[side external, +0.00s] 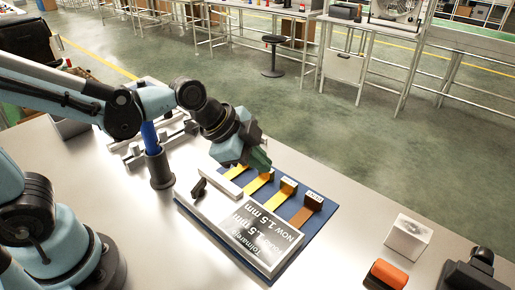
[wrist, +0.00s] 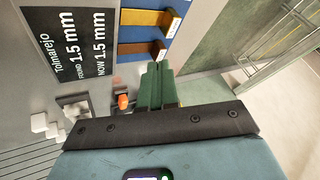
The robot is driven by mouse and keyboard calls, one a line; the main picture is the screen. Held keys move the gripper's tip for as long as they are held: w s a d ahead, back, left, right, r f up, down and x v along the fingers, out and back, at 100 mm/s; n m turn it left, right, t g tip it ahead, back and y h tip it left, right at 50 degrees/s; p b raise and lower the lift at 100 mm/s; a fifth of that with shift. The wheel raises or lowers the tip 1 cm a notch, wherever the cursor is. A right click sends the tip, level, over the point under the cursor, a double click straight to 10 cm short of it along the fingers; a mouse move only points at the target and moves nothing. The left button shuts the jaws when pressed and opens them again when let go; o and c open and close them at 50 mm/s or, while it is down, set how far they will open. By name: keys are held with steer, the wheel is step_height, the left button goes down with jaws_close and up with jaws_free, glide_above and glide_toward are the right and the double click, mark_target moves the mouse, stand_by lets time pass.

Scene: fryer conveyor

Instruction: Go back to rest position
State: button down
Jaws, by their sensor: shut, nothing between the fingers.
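My gripper (side external: 260,160) has green fingers and is shut and empty. It hangs over the back edge of the blue board (side external: 326,210) on the metal table. Its green fingers (wrist: 157,75) also show shut together in the wrist view. Yellow strips (side external: 281,195) and a brown strip (side external: 306,210) with small labelled ends lie on the board. A sign (side external: 250,233) reading "Tolmarejo", "FOUND 1.5 mm" and "NOW 1.5 mm" covers the board's front part. My gripper partly hides the far strips, and I cannot tell its exact height above the board.
A blue-handled tool (side external: 149,133) stands in a black holder (side external: 159,168) left of the board. A white block (side external: 408,237), an orange-topped object (side external: 387,273) and a black device (side external: 470,272) sit to the right. The table between board and white block is clear.

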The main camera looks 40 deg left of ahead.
steer(key=s+a+n+y, duration=0.1)
steer(key=s+a+n, duration=0.1)
steer(key=a+n, duration=0.2)
steer(key=s+a+r+n+y, duration=0.1)
steer(key=s+a+n, duration=0.1)
steer(key=a+n, duration=0.2)
steer(key=s+a+r+n+t+y, duration=0.1)
steer(key=s+a+n, duration=0.1)
steer(key=a+n, duration=0.1)
steer(key=shift+a+r+n, duration=0.15)
steer(key=shift+a+n, duration=0.25)
steer(key=shift+n, duration=0.1)
steer(key=shift+s+a+n+y, duration=0.3)
steer(key=shift+a+n, duration=0.05)
steer(key=shift+n, duration=0.15)
